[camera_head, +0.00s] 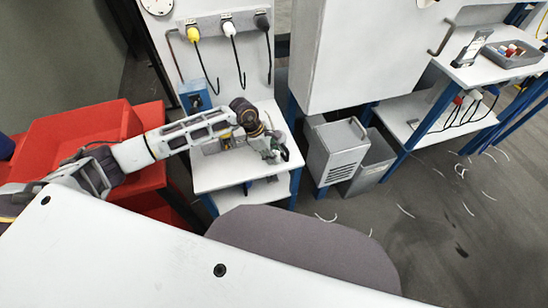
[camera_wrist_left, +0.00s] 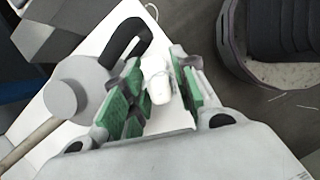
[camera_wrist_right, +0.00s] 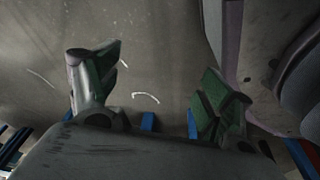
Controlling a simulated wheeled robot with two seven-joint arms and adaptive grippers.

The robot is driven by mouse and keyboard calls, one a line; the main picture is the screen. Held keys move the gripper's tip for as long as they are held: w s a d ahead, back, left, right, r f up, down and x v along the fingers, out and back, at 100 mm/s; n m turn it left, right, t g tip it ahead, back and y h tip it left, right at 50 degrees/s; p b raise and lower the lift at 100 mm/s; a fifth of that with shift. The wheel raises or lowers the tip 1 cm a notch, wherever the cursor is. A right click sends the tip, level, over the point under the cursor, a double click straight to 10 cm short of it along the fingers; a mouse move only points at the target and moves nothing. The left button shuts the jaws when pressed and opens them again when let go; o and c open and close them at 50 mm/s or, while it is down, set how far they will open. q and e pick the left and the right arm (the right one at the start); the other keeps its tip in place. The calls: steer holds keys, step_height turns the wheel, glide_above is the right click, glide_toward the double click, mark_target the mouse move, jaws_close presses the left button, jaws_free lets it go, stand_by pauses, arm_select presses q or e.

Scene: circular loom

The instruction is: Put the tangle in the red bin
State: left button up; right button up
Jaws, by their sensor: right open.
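A large red bin (camera_head: 75,140) stands at the left in the head view, partly behind my left arm. My left gripper (camera_head: 275,152) is over the small white table at the middle. In the left wrist view, my left gripper (camera_wrist_left: 160,95) is open, its green pads on either side of a small white lump (camera_wrist_left: 160,88); gaps show beside it. I cannot tell whether this lump is the tangle. My right gripper (camera_wrist_right: 150,95) is open and empty above the grey floor in the right wrist view; it is not visible in the head view.
A grey rounded object with a black handle (camera_wrist_left: 130,40) stands beside the left fingers. White strands (camera_head: 405,211) lie scattered on the floor.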

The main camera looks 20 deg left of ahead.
arm_select(q)
steer(key=shift+x, duration=0.8)
steer(key=shift+f, duration=0.1)
steer(key=c, duration=0.6)
jaws_close()
arm_select(e)
steer(key=shift+a+r, duration=0.2)
steer(key=shift+r, duration=0.05)
